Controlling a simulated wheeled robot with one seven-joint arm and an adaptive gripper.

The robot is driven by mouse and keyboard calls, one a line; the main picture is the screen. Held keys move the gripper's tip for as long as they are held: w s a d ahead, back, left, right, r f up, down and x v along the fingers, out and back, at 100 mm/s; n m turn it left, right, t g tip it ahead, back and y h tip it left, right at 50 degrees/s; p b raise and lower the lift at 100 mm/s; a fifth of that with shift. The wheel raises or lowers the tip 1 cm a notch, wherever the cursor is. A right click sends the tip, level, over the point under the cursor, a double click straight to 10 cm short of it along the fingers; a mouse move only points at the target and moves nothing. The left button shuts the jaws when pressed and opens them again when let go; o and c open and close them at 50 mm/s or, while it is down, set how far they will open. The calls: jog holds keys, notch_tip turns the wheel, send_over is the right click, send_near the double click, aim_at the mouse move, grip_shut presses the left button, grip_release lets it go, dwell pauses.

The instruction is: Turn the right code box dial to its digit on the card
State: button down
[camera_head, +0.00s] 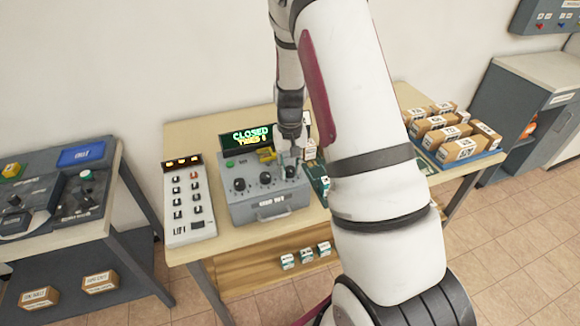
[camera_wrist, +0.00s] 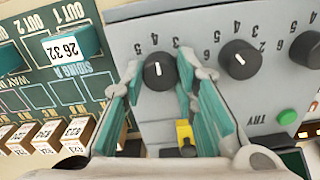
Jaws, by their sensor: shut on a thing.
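The grey code box (camera_head: 268,200) stands on the wooden table with a row of three black dials. My gripper (camera_head: 290,164) comes down over the right dial. In the wrist view, which is turned about, that dial (camera_wrist: 158,72) is the leftmost one. My gripper's teal-padded fingers (camera_wrist: 158,86) are shut on it, one on each side. Its white pointer mark and some digits around it show; the fingers hide others. The middle dial (camera_wrist: 238,60) and left dial (camera_wrist: 304,49) are free. I cannot make out a code card in either view.
A yellow part (camera_head: 266,154) and green button (camera_wrist: 287,116) are on the box. A keypad panel (camera_head: 187,200) stands left; a green sorting board (camera_wrist: 60,85) lies close beside the box.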

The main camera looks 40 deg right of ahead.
aim_at(290, 169)
jog(key=c, duration=1.3)
grip_release()
notch_tip(290, 169, up, 12)
